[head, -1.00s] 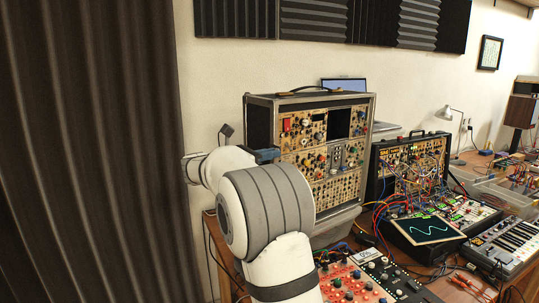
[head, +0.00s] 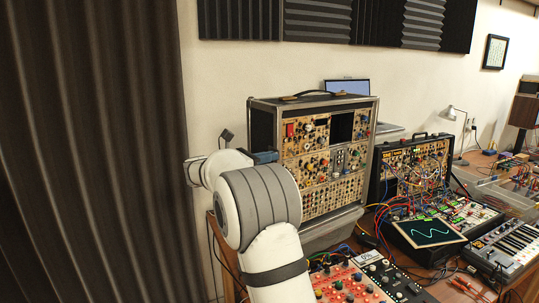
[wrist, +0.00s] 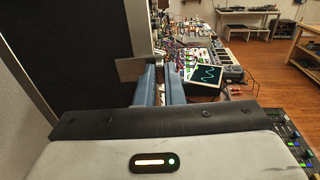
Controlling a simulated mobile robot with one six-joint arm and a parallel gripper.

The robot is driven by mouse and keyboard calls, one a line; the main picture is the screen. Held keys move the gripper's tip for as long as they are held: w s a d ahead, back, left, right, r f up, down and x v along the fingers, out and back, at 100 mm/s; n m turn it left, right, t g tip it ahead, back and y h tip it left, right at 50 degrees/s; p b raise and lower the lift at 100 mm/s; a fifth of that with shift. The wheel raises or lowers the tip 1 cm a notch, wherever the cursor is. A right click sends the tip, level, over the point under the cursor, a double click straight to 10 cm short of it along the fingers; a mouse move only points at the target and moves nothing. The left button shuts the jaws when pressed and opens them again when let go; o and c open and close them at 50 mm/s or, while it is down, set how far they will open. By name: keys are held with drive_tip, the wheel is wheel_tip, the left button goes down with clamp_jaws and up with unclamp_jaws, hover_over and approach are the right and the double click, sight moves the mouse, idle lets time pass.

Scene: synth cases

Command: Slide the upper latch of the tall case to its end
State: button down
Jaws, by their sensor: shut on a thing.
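The tall case (head: 368,160) stands upright on the bench, its panel full of knobs and its left side dark. That side also fills the left of the wrist view (wrist: 75,55). My gripper (head: 272,156) is at the case's left side, a little above mid-height. In the wrist view my gripper (wrist: 161,72) has its two blue fingers close together at the case's metal-edged front corner, shut on the latch. A small grey metal plate (wrist: 130,69) shows beside the left finger. The gripped part is mostly hidden between the fingers. How far the latch has slid cannot be told.
A smaller synth case with cables (head: 410,165) stands to the right. In front are a screen with a green wave (head: 430,231), a keyboard (head: 505,245) and a red panel (head: 345,280). A dark curtain (head: 90,150) hangs at left. The bench is crowded.

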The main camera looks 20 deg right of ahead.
drive_tip(key=shift+w+r, duration=0.1)
drive_tip(key=c, duration=1.5)
unclamp_jaws()
drive_tip(key=a, duration=0.5)
drive_tip(key=s+a, duration=0.1)
drive_tip(key=a, duration=0.1)
drive_tip(key=shift+s+a+b, duration=0.1)
drive_tip(key=shift+a+b, duration=0.2)
drive_tip(key=shift+a, duration=0.1)
